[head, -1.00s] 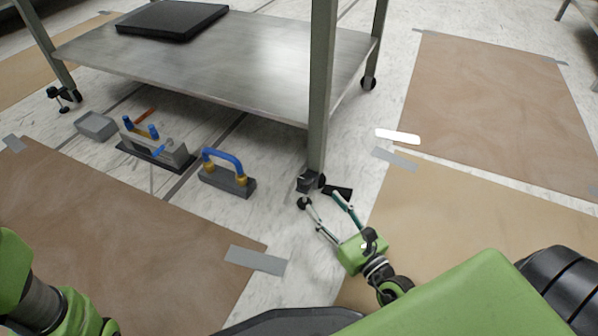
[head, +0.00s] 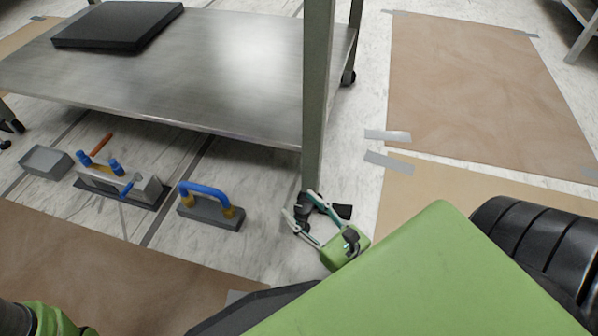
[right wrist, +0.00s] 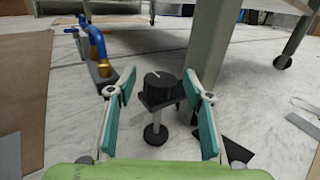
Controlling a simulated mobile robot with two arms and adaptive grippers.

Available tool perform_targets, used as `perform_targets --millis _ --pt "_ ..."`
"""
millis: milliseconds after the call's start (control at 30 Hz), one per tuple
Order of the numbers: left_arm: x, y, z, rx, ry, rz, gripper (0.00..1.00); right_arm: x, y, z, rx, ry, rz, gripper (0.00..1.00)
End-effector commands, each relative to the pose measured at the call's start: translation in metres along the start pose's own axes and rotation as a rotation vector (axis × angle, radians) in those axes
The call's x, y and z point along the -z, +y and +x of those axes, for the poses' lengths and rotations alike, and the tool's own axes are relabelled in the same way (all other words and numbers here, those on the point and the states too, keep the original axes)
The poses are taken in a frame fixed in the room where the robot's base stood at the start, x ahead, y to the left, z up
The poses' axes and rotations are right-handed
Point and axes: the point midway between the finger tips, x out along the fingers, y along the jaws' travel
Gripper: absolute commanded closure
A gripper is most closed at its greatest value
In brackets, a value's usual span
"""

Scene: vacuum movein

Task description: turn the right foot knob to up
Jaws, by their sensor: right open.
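The right foot knob (right wrist: 160,88) is a black round knob with a pale mark on top, on a bracket beside the grey table leg (right wrist: 218,45). A post and a round black foot pad (right wrist: 155,133) are below it. In the right wrist view my right gripper (right wrist: 160,80) is open, with its teal-lined fingers on either side of the knob and gaps showing. In the head view the right gripper (head: 299,203) is at the base of the table leg (head: 318,100), where it partly hides the foot. My left gripper is not in view.
A metal table shelf (head: 220,70) is above the floor and carries a black slab (head: 118,25). A blue-handled block (head: 210,210), a grey fixture with blue knobs (head: 120,185) and a grey tray (head: 46,161) are on the floor left of the leg. Brown sheets (head: 480,90) are taped down.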

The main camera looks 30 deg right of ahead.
Motion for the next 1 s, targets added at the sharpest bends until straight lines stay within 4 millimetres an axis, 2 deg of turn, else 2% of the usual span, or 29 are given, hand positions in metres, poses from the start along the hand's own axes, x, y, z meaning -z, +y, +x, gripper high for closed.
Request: perform_targets --millis 167,200,333,367,733,1000 --pt "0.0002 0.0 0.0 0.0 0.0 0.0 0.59 0.0 0.0002 -0.0001 0.0 0.0 0.0 0.53" --pt "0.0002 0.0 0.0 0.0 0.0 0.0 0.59 0.0 0.0001 -0.0001 0.0 0.0 0.0 0.56" --pt "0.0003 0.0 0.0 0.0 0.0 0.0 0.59 0.0 0.0001 0.0 0.0 0.0 0.0 0.9" --pt "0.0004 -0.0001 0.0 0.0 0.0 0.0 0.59 0.0 0.0001 0.0 0.0 0.0 0.0 0.93" --pt "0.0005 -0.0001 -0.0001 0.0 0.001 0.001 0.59 -0.0002 -0.0005 0.0004 -0.049 0.0 -0.004 0.93" --pt "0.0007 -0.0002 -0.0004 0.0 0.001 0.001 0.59 -0.0001 -0.0027 0.001 -0.222 0.001 -0.012 0.92"
